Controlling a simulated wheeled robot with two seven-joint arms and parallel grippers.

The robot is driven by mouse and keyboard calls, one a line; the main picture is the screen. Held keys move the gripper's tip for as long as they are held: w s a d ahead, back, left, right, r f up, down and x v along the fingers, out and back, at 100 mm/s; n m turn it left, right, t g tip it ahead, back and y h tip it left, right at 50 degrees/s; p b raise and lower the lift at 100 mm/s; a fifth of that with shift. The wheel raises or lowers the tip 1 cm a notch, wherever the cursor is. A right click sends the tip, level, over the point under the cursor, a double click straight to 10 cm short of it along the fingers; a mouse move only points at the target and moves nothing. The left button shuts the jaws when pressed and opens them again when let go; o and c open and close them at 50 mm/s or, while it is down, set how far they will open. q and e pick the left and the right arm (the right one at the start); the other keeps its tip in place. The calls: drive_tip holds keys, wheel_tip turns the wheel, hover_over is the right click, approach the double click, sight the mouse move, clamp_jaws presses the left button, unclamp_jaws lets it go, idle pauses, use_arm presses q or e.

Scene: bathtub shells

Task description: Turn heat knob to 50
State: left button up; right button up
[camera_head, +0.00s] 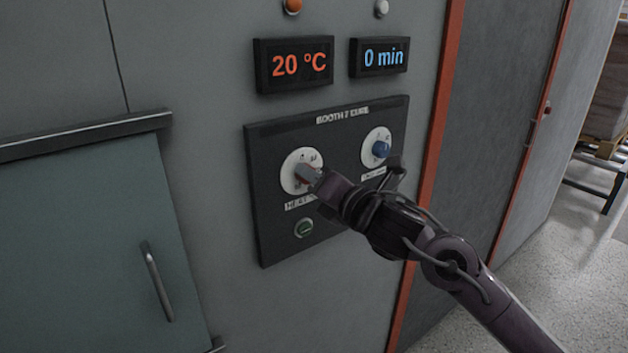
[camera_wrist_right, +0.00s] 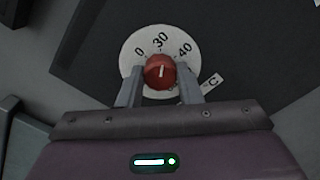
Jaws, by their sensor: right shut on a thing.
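The heat knob is red with a white pointer line and sits on a round white dial (camera_head: 289,178) at the left of the black control panel. My right gripper (camera_head: 310,174) is at the heat knob and hides most of it in the head view. In the right wrist view the red heat knob (camera_wrist_right: 160,71) is between the two fingers of my right gripper (camera_wrist_right: 161,84), which are shut on it. The marks 0, 30 and 40 show on the dial. The heat display (camera_head: 294,64) reads 20 °C. My left gripper is not in view.
A blue knob (camera_head: 380,149) on a second white dial is at the panel's right. The time display (camera_head: 378,57) reads 0 min. A teal door (camera_head: 90,250) with a bar handle is at the left.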

drive_tip(key=shift+f+m+p, duration=0.15)
drive_tip(key=shift+m+p, duration=3.2)
drive_tip(key=shift+m, duration=5.85)
drive_tip(key=shift+f, duration=0.1)
drive_tip(key=o, duration=1)
